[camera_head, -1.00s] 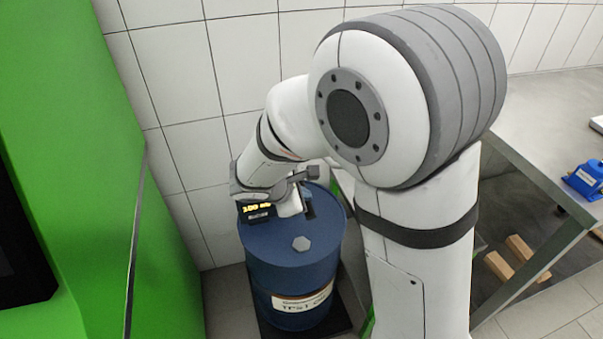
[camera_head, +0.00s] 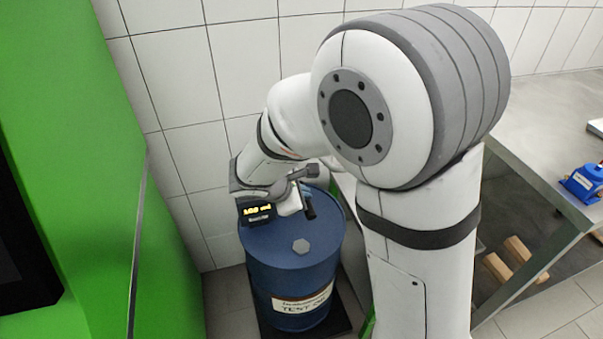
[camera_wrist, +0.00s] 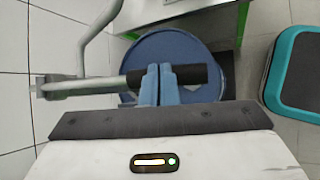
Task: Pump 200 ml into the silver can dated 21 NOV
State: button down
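A blue oil drum (camera_head: 272,262) with a "TEST OIL" label stands beside the wall, and it also shows in the wrist view (camera_wrist: 212,92). A dark display with yellow digits (camera_head: 257,211) sits over its lid; the digits are too blurred to read surely. In the wrist view a metal pump lever (camera_wrist: 95,87) with a black grip (camera_wrist: 193,75) crosses above the drum. My gripper (camera_wrist: 160,70) has its blue-grey fingers close together, over or against the black grip. Whether the grip is pinched is unclear. I cannot make out a silver can.
A green cabinet (camera_head: 60,130) fills the left. A metal bench (camera_head: 545,110) at right holds a blue device (camera_head: 583,183); wooden blocks (camera_head: 505,260) lie beneath. A teal-rimmed dark object (camera_wrist: 296,75) is at right in the wrist view.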

notch_tip(320, 180, up, 8)
jog(key=p, duration=0.6)
jog(key=shift+w+a+r, duration=0.15)
jog(key=shift+w+r, duration=0.05)
jog(key=shift+w, duration=0.25)
dwell(0.3)
jog(key=r+p, duration=0.2)
jog(key=r, duration=0.1)
jog(key=r+p, duration=0.1)
jog(key=r, duration=0.1)
jog(key=shift+w+a+p, duration=0.1)
jog(key=shift+w+p, duration=0.15)
jog(key=shift+p, duration=0.15)
dwell(0.5)
jog(key=s+d+r+m+g+y, duration=0.25)
jog(key=s+d+r+m, duration=0.25)
jog(key=s+d+m, duration=0.6)
jog(key=s+d+r+m+y, duration=0.2)
jog(key=s+d+m+y, duration=0.1)
jog(key=s+m, duration=0.5)
jog(key=shift+r+m, duration=0.2)
jog(key=shift+m, duration=0.2)
